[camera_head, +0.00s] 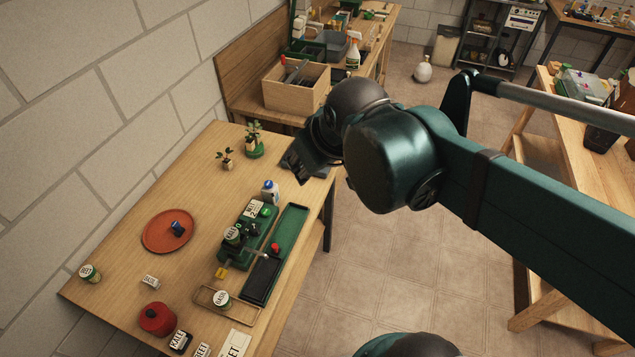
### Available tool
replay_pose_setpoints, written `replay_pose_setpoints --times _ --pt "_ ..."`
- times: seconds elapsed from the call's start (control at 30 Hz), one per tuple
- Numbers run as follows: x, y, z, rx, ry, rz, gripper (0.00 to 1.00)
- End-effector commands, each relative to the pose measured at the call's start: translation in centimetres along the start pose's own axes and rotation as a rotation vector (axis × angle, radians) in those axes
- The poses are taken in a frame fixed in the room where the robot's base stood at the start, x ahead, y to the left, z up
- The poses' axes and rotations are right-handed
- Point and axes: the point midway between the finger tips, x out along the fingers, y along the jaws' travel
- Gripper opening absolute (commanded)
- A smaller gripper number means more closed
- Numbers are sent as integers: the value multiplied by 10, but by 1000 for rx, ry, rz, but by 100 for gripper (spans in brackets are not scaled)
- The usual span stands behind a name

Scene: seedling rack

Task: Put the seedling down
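A small leafy seedling (255,133) stands upright at the far end of the wooden table, with a green base under it. A smaller seedling in a light pot (227,160) stands to its left and nearer. My gripper (293,168) is over the table's far right corner, to the right of both plants and apart from them in the picture. Its fingers are dark and partly hidden by my wrist, so I cannot tell whether they are open or hold anything. A green rack (289,229) with trays lies along the table's right side.
An orange saucer (147,238) holding a small blue item sits at mid-table. A white bottle (270,190) stands by the rack. A red pot (157,320), labelled jars and cards crowd the near end. A wooden crate (296,98) stands behind.

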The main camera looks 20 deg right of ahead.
Motion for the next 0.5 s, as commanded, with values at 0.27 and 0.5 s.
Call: replay_pose_setpoints --times 0.27,0.5 --pt "-1 -7 39 150 39 5 31" --pt "0 -9 48 190 49 5 31"
